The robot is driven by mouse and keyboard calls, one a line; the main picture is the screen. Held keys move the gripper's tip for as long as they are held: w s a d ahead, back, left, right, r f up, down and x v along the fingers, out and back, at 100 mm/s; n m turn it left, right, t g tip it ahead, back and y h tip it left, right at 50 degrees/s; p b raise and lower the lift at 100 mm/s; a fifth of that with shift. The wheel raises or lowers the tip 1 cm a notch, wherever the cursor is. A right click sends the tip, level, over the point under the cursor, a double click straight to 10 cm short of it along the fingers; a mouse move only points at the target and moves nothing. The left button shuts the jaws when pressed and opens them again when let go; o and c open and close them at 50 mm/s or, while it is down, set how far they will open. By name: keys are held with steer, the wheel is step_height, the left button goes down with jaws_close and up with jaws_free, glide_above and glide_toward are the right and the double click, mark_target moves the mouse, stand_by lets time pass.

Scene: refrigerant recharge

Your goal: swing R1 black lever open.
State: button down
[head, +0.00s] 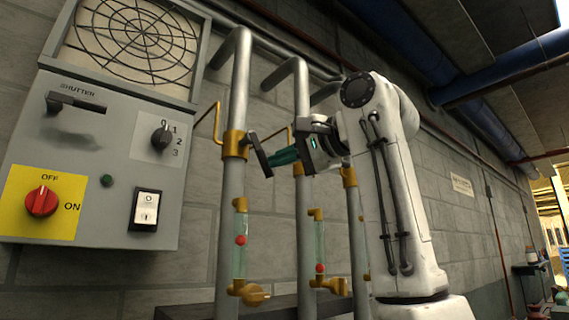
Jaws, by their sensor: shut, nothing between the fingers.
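A black lever (260,155) sticks out to the right of the brass valve (234,145) on the leftmost grey pipe, slanting down to the right. No R1 label is readable. My gripper (276,158), with teal fingers, points left at this lever from the right. Its fingers are shut and empty. The fingertips are close to the lever's right side; whether they touch it I cannot tell. My gripper and wrist hide part of the middle pipe and its valve.
Two more pipes (302,220) (355,235) stand to the right, with sight glasses (240,250) and brass fittings low down. A grey control box (90,150) with a red knob (42,202) and a black shutter handle (75,102) fills the left. A block wall stands behind.

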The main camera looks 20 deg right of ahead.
steer(key=shift+s+a+f+m+t+b, duration=0.1)
steer(key=shift+a+f+m+t+b, duration=0.15)
steer(key=shift+m, duration=0.35)
steer(key=shift+s+a+f+m+b, duration=0.1)
steer(key=shift+a+f+m+b, duration=0.1)
steer(key=shift+a+m, duration=0.3)
steer(key=shift+s+a+f+m+t+b, duration=0.1)
steer(key=shift+a+f+m+t+b, duration=0.1)
steer(key=shift+m, duration=0.5)
steer(key=shift+a, duration=0.1)
steer(key=shift+r, duration=0.1)
